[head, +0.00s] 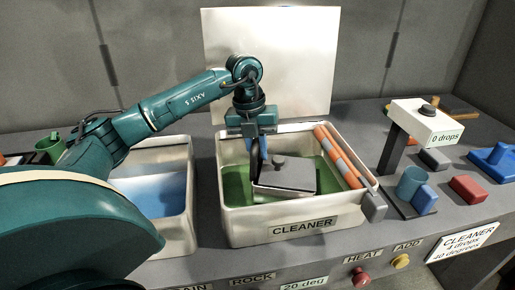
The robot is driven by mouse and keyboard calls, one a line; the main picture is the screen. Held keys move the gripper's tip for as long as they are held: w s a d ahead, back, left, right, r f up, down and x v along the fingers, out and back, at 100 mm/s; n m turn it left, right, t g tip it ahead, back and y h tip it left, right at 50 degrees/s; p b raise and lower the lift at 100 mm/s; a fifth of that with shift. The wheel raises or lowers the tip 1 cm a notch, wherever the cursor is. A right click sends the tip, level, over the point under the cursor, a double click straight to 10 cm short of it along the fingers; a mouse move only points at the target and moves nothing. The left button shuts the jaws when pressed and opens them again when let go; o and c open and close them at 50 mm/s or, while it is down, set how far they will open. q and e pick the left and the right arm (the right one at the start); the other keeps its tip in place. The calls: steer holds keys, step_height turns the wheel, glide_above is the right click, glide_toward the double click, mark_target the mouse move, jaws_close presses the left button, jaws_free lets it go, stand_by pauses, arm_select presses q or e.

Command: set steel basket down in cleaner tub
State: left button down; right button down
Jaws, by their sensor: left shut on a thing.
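The steel basket (288,183) is a grey box with a dark knob on top. It is inside the outline of the white cleaner tub (295,228), over the green liquid (237,184). I cannot tell whether it touches the tub floor. My left gripper (261,155) points down into the tub and is shut on the basket at its back left side, partly hiding it. The contact point is hard to see. My right gripper is out of view.
An orange and white striped bar (338,157) lies along the tub's right side. A second white tub (178,224) with blue liquid stands to the left, partly behind my arm. A dropper stand (427,123), a teal cup (410,183) and several blocks stand to the right.

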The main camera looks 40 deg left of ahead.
arm_select(q)
steer(key=shift+f, duration=0.2)
steer(key=c, duration=1.3)
jaws_free()
steer(key=shift+f, duration=0.1)
step_height(320, 180, up, 13)
steer(key=s+a, duration=0.1)
steer(key=shift+a, duration=0.3)
